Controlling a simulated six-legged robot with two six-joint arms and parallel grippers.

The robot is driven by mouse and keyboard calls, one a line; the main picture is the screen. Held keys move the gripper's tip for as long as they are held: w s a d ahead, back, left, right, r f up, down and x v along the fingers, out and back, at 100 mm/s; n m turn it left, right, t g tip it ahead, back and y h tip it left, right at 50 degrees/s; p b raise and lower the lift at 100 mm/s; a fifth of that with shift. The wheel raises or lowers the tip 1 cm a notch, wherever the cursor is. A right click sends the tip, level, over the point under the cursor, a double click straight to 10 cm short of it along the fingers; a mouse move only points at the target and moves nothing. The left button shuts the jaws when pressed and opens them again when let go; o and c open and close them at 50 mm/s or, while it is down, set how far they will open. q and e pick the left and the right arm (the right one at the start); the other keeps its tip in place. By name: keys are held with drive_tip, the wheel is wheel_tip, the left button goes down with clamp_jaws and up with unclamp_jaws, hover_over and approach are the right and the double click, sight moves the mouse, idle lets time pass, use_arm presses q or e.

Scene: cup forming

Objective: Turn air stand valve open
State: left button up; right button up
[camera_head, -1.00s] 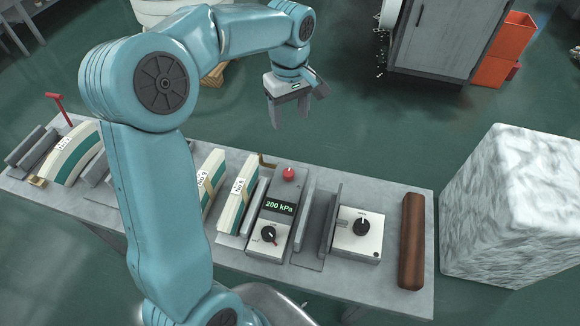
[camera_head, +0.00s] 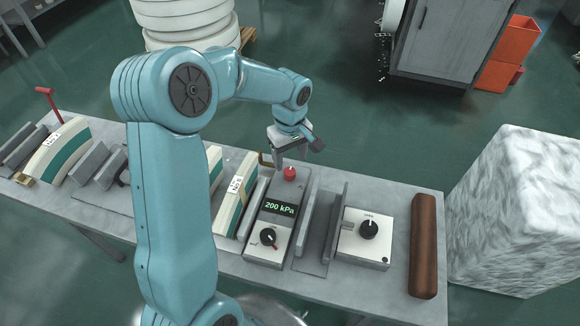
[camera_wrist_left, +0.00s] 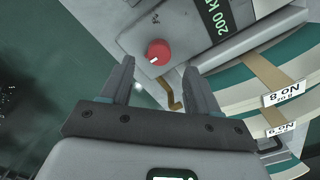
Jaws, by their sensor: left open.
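The air stand (camera_head: 256,245) is a light grey box on the bench. Its display reads "200 kPa", and a black knob (camera_head: 268,237) sits on its near part. A round red knob (camera_head: 290,173) is at its far end; it also shows in the left wrist view (camera_wrist_left: 158,52), with a pale mark on it. My left gripper (camera_head: 290,159) is open and empty, just beyond and above the red knob. In the left wrist view its fingertips (camera_wrist_left: 158,66) point toward the red knob, apart from it as far as I can tell. My right gripper is out of view.
A brass bent rod (camera_wrist_left: 173,98) projects beside the stand, near one finger. Labelled curved segments (camera_head: 236,192) stand to the left. A second control box (camera_head: 366,243) and a brown roll (camera_head: 424,245) lie to the right.

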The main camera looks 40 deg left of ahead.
sight(290, 171)
use_arm(q)
wheel_tip(290, 171, down, 5)
drive_tip(key=shift+f, duration=0.15)
drive_tip(key=shift+a, duration=0.1)
drive_tip(key=shift+c, duration=0.2)
drive_tip(key=c, duration=1)
